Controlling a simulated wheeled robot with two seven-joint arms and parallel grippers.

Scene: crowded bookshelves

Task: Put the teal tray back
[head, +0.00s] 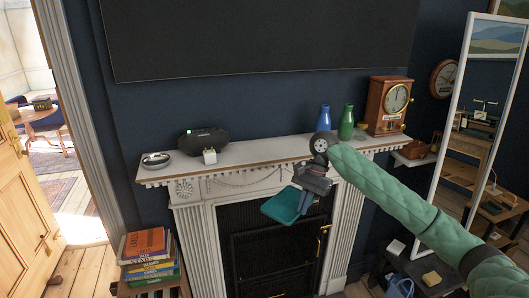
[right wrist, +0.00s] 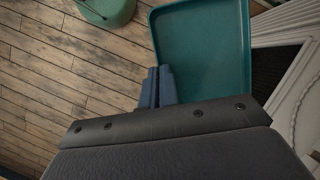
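The teal tray (head: 283,205) hangs in the air in front of the fireplace, below the mantel's front edge. It also shows in the right wrist view (right wrist: 207,45), with its shallow inside and raised rim visible. My right gripper (head: 306,202) is at the tray's side. In the right wrist view its blue fingers (right wrist: 158,88) are close together on the tray's left rim, and the rim runs in between them. Part of the tray is hidden behind the gripper body. My left gripper is not in view.
The white mantel shelf (head: 243,163) carries a grey dish (head: 156,159), black radio (head: 204,139), small white cube (head: 210,156), blue vase (head: 324,119), green vase (head: 347,122) and wooden clock (head: 389,105). Its middle has free room. A book stack (head: 146,256) stands left; a mirror (head: 481,122) stands right.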

